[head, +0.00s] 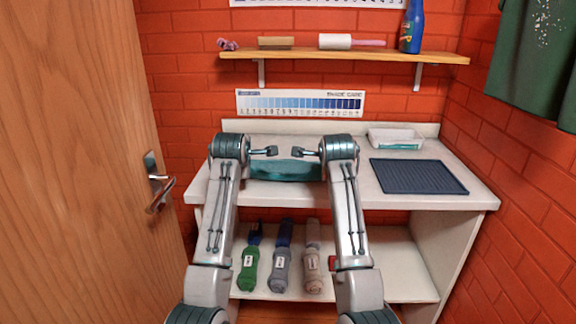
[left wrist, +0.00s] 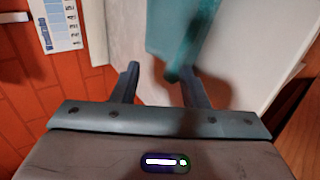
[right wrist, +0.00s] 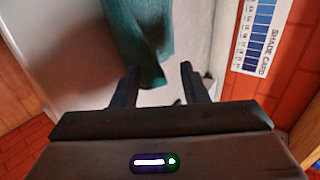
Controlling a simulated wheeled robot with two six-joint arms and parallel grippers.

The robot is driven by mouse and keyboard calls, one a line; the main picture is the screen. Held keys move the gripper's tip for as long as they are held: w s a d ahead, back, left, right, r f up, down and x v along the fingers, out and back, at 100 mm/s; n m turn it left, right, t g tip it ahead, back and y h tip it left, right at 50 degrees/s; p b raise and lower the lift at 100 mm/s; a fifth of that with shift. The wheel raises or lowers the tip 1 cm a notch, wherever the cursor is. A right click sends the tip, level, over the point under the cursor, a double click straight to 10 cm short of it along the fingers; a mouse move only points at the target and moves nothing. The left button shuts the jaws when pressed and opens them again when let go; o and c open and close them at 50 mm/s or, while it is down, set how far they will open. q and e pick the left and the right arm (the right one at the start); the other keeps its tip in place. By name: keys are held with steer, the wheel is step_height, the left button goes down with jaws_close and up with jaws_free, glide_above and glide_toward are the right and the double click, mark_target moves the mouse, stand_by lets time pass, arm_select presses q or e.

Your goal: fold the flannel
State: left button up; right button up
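The flannel (head: 285,171) is a teal cloth on the pale worktop, between and just in front of my two grippers; my arms hide its sides. My left gripper (head: 274,151) is open at its left. In the left wrist view the fingers (left wrist: 160,82) stand apart and a narrow end of the flannel (left wrist: 180,35) reaches between the tips. My right gripper (head: 296,153) is open at its right. In the right wrist view the flannel (right wrist: 138,40) hangs down to between the spread fingertips (right wrist: 158,76). I cannot tell whether any finger touches it.
A dark ribbed mat (head: 418,177) and a white tray (head: 395,139) lie on the worktop (head: 350,195) at right. Several bottles (head: 281,270) rest on the lower shelf. A wall shelf (head: 345,57) holds a brush, a roller and a blue bottle. A wooden door (head: 80,150) is at left.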

arm_select(q)
steer(key=s+r, duration=0.5)
steer(key=r, duration=0.3)
steer(key=shift+s, duration=0.35)
arm_select(e)
steer(key=s+r, duration=0.5)
steer(key=r, duration=0.3)
steer(key=shift+s, duration=0.35)
arm_select(q)
steer(key=shift+f, duration=0.1)
arm_select(e)
steer(key=shift+f, duration=0.1)
